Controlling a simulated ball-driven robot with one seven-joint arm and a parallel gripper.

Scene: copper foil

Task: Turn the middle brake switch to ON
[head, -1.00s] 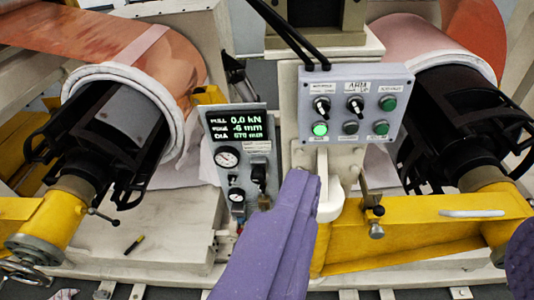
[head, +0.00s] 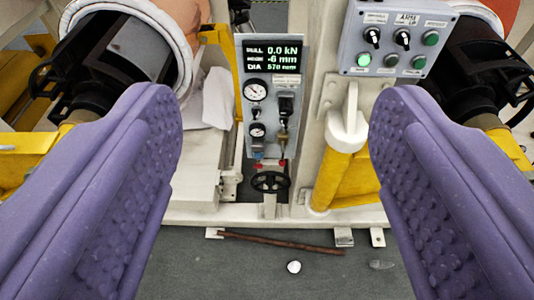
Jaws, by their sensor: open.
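My gripper (head: 275,98) shows as two purple, studded fingers wide apart, with nothing between them. Up and right of the gap is a grey control box (head: 352,48). It has a left black knob (head: 372,36), a second black knob (head: 402,38), a lit green lamp (head: 363,60) and green buttons. The labels are too small to read surely, so I cannot tell which control is the brake switch. Neither finger visibly touches a control.
A black handwheel (head: 270,182) sits below the gauge panel. A white bracket (head: 346,128) and yellow arm (head: 338,178) stand below the box. Black roll cores flank both sides.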

